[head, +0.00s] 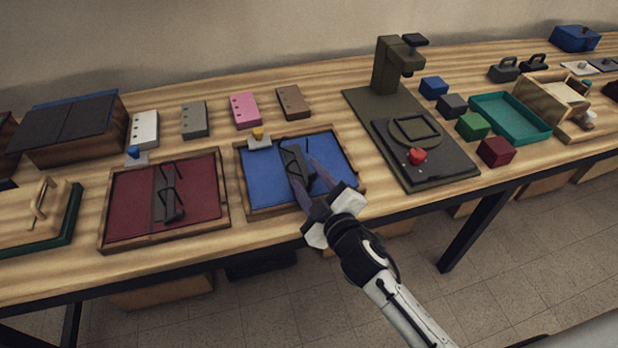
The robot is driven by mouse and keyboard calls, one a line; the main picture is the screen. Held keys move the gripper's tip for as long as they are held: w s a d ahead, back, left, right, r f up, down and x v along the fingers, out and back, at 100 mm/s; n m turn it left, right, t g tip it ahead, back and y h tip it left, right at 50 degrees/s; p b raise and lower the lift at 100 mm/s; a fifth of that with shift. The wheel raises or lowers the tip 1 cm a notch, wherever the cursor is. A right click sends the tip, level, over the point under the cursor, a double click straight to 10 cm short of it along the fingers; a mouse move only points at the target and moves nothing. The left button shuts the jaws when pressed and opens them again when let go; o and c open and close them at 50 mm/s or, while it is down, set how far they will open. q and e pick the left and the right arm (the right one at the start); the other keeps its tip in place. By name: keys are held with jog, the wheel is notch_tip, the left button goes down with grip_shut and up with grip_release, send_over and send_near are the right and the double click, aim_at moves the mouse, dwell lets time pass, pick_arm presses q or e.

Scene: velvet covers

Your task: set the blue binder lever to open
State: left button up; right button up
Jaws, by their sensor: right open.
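The blue binder (265,182) lies flat in a wooden frame at the middle of the table. A dark lever mechanism (296,165) runs along its middle. A small grey block with a yellow knob (258,134) sits at its upper left edge. My right gripper (302,176) reaches in from the lower right, with its open fingers over the blue binder at the lever. It partly hides the lever's near end, and I cannot tell whether they touch. My left gripper is out of view.
A red binder (128,200) with a similar dark lever (168,195) lies to the left. A dark press-like stand (405,130) with a red knob (417,156) stands to the right. Pink (245,110) and brown (292,102) blocks lie behind. The table's front edge is close.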

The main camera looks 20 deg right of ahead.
jog(key=v, duration=1)
jog(key=shift+s+b, duration=0.2)
jog(key=shift+b, duration=0.15)
jog(key=shift+f, duration=0.15)
jog(key=shift+c, duration=0.8)
jog(key=w+m+b, duration=0.2)
jog(key=w+m, duration=0.1)
jog(key=w+m+t+b, duration=0.1)
jog(key=w+m+b, duration=0.1)
jog(key=w+m, duration=0.1)
jog(key=w+f+m+t+b, duration=0.1)
jog(key=w+m+b, duration=0.2)
jog(key=w, duration=0.1)
jog(key=shift+a+m, duration=0.35)
jog(key=shift+m, duration=0.05)
